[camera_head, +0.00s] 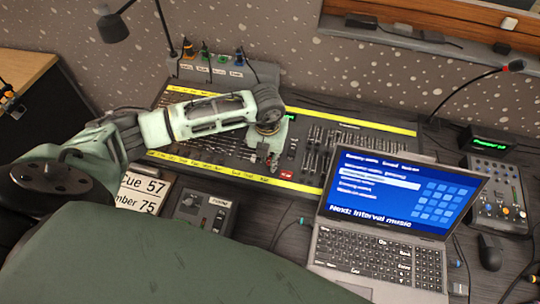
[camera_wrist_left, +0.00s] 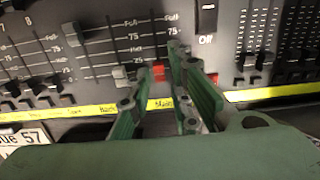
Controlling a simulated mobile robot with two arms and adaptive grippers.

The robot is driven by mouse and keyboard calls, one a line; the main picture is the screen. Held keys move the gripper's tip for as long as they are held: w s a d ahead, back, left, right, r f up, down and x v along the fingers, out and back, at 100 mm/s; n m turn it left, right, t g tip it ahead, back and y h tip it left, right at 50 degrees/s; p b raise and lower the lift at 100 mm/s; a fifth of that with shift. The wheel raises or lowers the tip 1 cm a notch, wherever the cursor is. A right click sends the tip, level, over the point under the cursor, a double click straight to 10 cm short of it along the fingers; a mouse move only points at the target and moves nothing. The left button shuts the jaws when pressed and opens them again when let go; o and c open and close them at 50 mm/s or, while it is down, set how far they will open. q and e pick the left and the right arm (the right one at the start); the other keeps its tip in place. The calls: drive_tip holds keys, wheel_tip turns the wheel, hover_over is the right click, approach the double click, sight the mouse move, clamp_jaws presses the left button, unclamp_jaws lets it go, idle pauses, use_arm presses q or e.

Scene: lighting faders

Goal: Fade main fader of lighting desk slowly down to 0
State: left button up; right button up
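The lighting desk (camera_head: 225,170) lies on the table with yellow label strips along its edges. The main fader's red cap (camera_wrist_left: 158,72) shows in the left wrist view above the "Main" label, low on its track, below the 75 mark. My left gripper (camera_wrist_left: 160,75) has its green fingers apart, one on each side of the red cap; I cannot tell whether they touch it. In the head view my left gripper (camera_head: 272,160) points down over the middle of the desk and hides the fader. My right gripper is not in view.
A pale fader cap (camera_wrist_left: 122,78) sits close left of the left finger. A dark switch marked Off (camera_wrist_left: 207,18) and another red part (camera_wrist_left: 212,78) are to the right. An open laptop (camera_head: 385,262) stands in front of the desk's right part. A lamp (camera_head: 112,28) hangs behind.

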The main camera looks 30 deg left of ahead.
sight(269, 161)
use_arm(q)
drive_tip(key=shift+r+p, duration=1.6)
drive_tip(key=shift+r, duration=1.05)
drive_tip(key=shift+a+f, duration=0.1)
